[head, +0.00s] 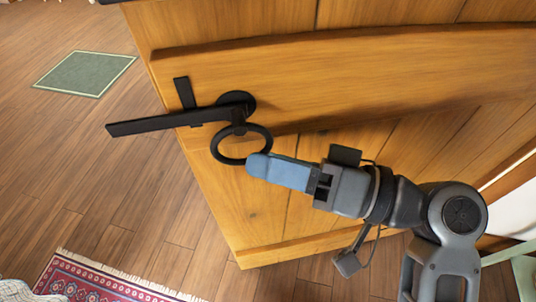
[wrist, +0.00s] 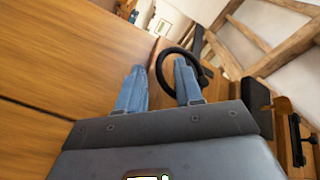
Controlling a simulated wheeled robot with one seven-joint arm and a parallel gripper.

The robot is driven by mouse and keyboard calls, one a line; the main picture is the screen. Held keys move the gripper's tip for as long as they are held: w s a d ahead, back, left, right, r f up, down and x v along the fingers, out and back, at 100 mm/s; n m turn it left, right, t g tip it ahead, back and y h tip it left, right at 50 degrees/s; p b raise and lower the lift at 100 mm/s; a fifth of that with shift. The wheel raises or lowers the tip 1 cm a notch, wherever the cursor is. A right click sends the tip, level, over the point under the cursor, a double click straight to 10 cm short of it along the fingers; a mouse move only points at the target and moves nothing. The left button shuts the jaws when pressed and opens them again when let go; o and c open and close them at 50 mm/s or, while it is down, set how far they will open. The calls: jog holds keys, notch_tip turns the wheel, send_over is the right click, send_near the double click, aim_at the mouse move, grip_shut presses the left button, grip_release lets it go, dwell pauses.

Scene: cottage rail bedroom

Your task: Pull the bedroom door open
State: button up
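The bedroom door (head: 340,85) is honey-coloured wood planks with a cross rail. No frame shows beside its free edge, and floor shows beyond that edge, so it appears to stand ajar. A black latch bar (head: 150,123) sticks out past the edge. A black ring handle (head: 216,146) hangs below the latch's round plate. My gripper (head: 258,166) has its blue fingertips at the ring's lower right. In the wrist view my gripper (wrist: 159,66) has its fingers apart. The ring (wrist: 160,68) surrounds the right finger in the picture; I cannot tell whether that finger is through it or touching.
A green mat (head: 85,74) lies on the wood floor at upper left. A red patterned rug (head: 95,282) lies at lower left, with pale fabric beside it. Bare floor (head: 140,190) lies left of the door's edge. Wooden beams (wrist: 260,45) show in the wrist view.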

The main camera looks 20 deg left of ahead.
jog(key=shift+a, duration=0.45)
jog(key=shift+c, duration=0.3)
grip_shut()
jog(key=shift+f, duration=0.1)
